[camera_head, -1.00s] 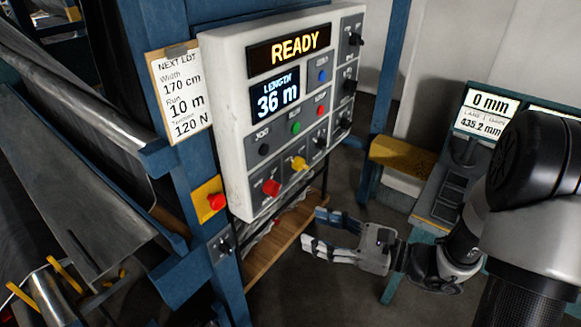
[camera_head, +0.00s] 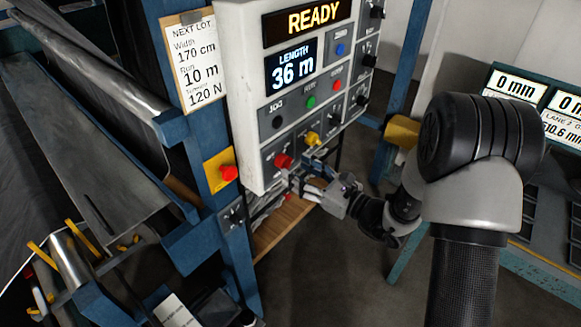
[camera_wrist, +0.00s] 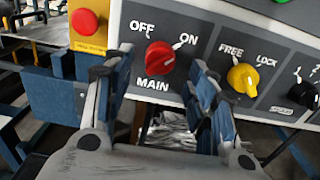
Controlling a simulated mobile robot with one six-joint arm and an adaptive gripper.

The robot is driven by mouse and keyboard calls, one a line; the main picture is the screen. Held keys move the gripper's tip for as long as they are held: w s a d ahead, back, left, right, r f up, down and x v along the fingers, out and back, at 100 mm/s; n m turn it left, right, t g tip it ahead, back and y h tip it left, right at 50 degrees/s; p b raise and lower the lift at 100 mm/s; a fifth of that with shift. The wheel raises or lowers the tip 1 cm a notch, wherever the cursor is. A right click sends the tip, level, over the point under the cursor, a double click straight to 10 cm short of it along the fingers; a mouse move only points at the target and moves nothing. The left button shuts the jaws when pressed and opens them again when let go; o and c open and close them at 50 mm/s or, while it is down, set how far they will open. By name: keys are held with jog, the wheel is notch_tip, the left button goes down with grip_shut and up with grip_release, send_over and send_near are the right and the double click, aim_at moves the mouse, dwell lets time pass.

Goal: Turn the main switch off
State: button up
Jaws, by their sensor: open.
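The main switch is a red rotary knob (camera_wrist: 160,58) marked MAIN, with OFF at its upper left and ON at its upper right. In the wrist view it sits between the fingers, just beyond their tips; I cannot tell clearly which mark it points to. In the head view the red knob (camera_head: 283,160) is at the panel's lower left. My gripper (camera_head: 304,170) is open and empty beside it, partly in front of the panel's lower edge. The wrist view shows both blue-padded fingers of my gripper (camera_wrist: 158,82) spread apart. I see no clear contact.
A yellow FREE/LOCK knob (camera_wrist: 242,78) sits close to the right finger. A red push button on a yellow plate (camera_wrist: 86,22) is at the left. The control panel (camera_head: 240,100) reads READY and 36 m. A wooden shelf (camera_head: 282,226) lies below.

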aim_at(285, 162)
jog(key=x, duration=0.3)
jog(key=shift+w+a, duration=0.2)
jog(key=shift+c, duration=0.4)
jog(key=c, duration=1)
